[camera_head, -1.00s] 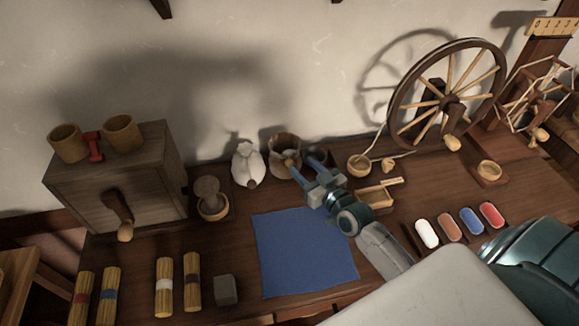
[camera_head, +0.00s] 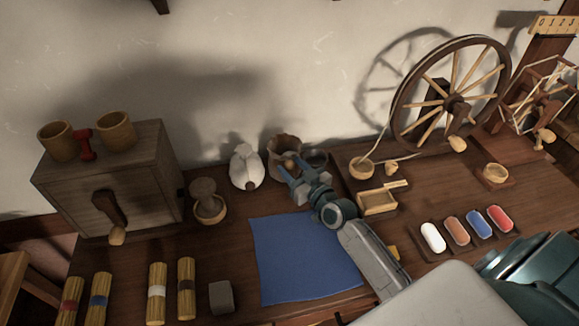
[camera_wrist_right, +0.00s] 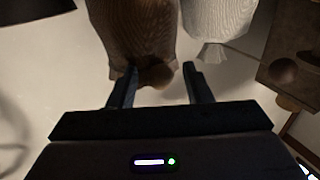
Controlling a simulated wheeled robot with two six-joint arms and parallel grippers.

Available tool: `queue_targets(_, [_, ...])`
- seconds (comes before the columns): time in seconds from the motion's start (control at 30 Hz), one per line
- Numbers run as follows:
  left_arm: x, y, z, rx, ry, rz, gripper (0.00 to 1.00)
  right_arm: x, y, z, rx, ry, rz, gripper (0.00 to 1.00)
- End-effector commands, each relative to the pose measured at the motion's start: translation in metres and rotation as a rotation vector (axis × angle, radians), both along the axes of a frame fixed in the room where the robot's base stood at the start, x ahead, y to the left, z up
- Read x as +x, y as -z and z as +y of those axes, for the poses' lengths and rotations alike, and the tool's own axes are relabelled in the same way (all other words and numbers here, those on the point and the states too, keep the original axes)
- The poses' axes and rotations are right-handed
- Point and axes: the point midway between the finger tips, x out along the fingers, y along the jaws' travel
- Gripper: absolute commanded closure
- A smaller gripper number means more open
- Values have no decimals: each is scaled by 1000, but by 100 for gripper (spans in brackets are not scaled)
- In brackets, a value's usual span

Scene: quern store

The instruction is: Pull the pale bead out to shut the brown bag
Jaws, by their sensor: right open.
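The brown bag (camera_head: 284,143) stands at the back of the bench near the wall, its top open. A tan bead (camera_head: 289,165) shows on its near side; the bead (camera_wrist_right: 158,77) also shows in the right wrist view, at the end of the brown bag (camera_wrist_right: 140,28). My right gripper (camera_head: 296,169) is open at the bag's front, and its fingers lie either side of the bead in the picture. In the wrist view the bead sits between the fingertips (camera_wrist_right: 160,72), with gaps on both sides. No grip on it shows. My left gripper is not in view.
A white bag (camera_head: 246,165) stands left of the brown one. The blue cloth (camera_head: 300,260) lies flat in front.

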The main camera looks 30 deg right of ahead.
Motion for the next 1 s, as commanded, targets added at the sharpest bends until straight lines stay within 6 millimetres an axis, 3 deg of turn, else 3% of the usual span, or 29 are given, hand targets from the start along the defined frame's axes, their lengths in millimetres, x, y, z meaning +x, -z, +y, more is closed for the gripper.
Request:
queue_targets(0.2, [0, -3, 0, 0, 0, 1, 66, 15, 0, 2, 0, 0, 0, 55])
queue_targets(0.47, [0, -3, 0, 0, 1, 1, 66, 17, 0, 2, 0, 0, 0, 55])
queue_targets(0.5, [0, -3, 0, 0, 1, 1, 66, 17, 0, 2, 0, 0, 0, 57])
queue_targets(0.73, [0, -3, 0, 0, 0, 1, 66, 17, 0, 2, 0, 0, 0, 100])
queue_targets(0.87, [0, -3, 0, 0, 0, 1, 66, 16, 0, 2, 0, 0, 0, 100])
queue_targets(1.0, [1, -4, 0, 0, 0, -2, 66, 2, 1, 6, 1, -1, 3, 100])
